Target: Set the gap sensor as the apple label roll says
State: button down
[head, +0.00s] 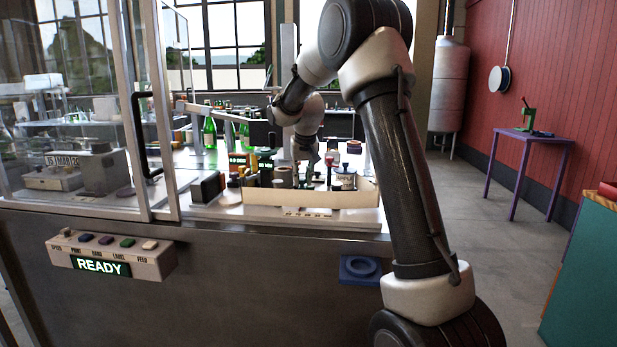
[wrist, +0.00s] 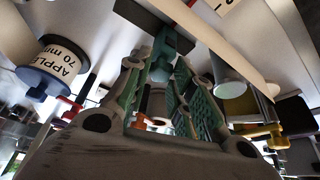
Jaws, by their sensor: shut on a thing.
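The apple label roll (wrist: 57,68) shows at the left of the wrist view, a pale roll on a dark blue flange, printed "APPLE 70 mm". My gripper (wrist: 172,72) has green ribbed fingers, shut on a small teal knob (wrist: 158,70) below a dark bar (wrist: 146,14). I cannot tell for sure whether this knob belongs to the gap sensor; its scale is not readable. In the head view my gripper (head: 304,166) reaches down among small parts on the bench, and its fingertips are too small to make out.
A cream low wall (head: 290,198) fronts the work area. Glass guards (head: 70,110) stand to the left. Green bottles (head: 210,133) stand behind. A control box (head: 112,255) on the front reads "READY". Red and yellow handles (wrist: 258,130) lie close around the gripper.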

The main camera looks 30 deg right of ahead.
jog(key=c, duration=1.2)
grip_release()
jog(key=shift+r, duration=0.1)
jog(key=v, duration=1.1)
jog(key=shift+s+r, duration=0.25)
jog(key=shift+r, duration=0.1)
jog(key=shift+a, duration=0.1)
